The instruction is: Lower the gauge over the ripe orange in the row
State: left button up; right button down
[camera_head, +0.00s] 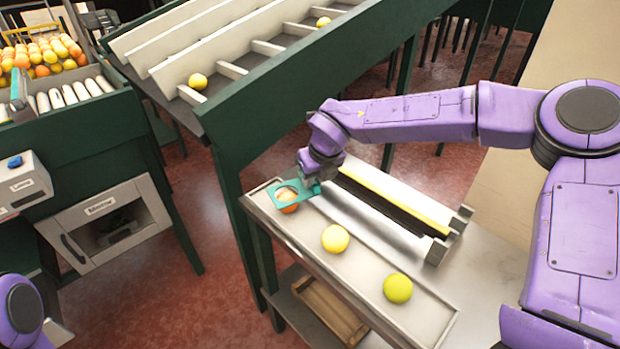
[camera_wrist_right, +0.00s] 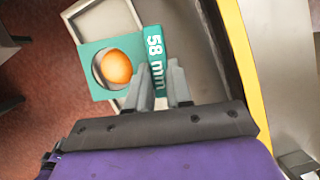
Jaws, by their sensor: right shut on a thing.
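The ripe orange (camera_wrist_right: 117,67) is at the far left end of the row in the head view, partly covered by the gauge. The gauge (camera_head: 284,193) is a teal plate with a round hole and a grip tab marked "58 mm" (camera_wrist_right: 155,60). My right gripper (camera_head: 310,184) is shut on the tab. In the right wrist view the orange shows through the hole, with a gap at its left side. I cannot tell whether the plate is around the orange or just above it. A yellow fruit (camera_head: 335,238) and a yellow-green fruit (camera_head: 398,288) complete the row. My left gripper is not in view.
The row lies in a shallow metal tray (camera_head: 290,243) on a bench. A rail with a yellow strip (camera_head: 395,201) runs behind the tray. A green-framed sorting chute (camera_head: 240,100) stands beyond. A drawer box (camera_head: 105,222) is at left.

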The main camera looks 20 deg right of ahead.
jog(key=shift+f+b, duration=1.3)
jog(key=shift+f, duration=0.7)
jog(key=shift+r, duration=0.15)
dwell(0.7)
jog(key=shift+r+p, duration=3.55)
jog(key=shift+r, duration=0.4)
